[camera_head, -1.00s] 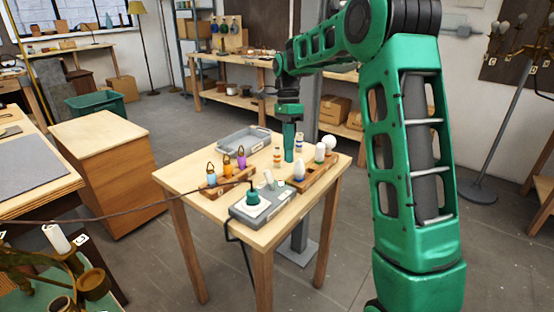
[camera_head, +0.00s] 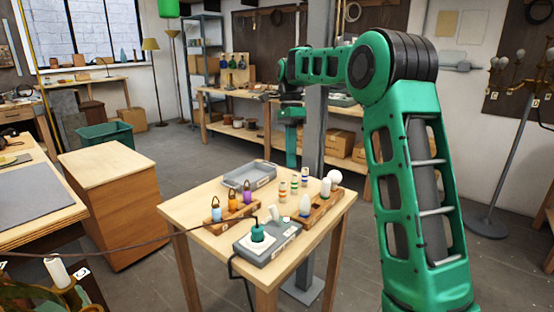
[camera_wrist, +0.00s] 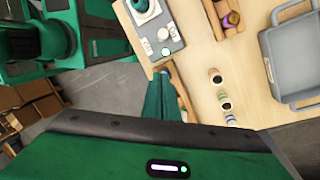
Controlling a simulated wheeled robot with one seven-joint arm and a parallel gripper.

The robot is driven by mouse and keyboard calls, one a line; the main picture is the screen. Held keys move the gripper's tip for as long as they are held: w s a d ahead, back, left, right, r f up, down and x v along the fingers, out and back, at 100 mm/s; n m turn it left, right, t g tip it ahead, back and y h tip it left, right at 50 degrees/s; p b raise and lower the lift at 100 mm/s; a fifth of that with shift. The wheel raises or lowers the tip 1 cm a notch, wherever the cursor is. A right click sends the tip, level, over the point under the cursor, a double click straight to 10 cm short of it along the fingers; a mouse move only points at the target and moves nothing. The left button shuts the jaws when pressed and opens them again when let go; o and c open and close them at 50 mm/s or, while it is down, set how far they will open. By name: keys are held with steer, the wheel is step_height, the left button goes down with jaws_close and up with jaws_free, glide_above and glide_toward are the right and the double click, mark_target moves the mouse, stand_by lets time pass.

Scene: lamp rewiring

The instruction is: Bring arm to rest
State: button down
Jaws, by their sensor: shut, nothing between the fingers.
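My gripper (camera_head: 291,163) hangs pointing down above the back edge of the small wooden table (camera_head: 190,196), apart from the things on it. In the wrist view its green fingers (camera_wrist: 167,98) are together, with nothing held between them. My green arm reaches in from the right side of the head view, bent at a high elbow.
A wooden cabinet (camera_head: 110,158) stands left.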

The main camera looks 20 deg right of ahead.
steer(key=s+d+f+n+t, duration=0.1)
steer(key=s+f+n, duration=0.2)
steer(key=s, duration=1)
steer(key=s+d+f+n+t, duration=0.1)
steer(key=s+f+n, duration=0.3)
steer(key=s, duration=1)
steer(key=s+d+f+n+t, duration=0.1)
steer(key=s+d+f+n, duration=0.2)
steer(key=s, duration=1)
steer(key=f+n, duration=0.1)
steer(key=n, duration=0.2)
steer(key=shift+s+d+f+h, duration=0.2)
steer(key=shift+d+h, duration=0.05)
steer(key=shift+h, duration=0.15)
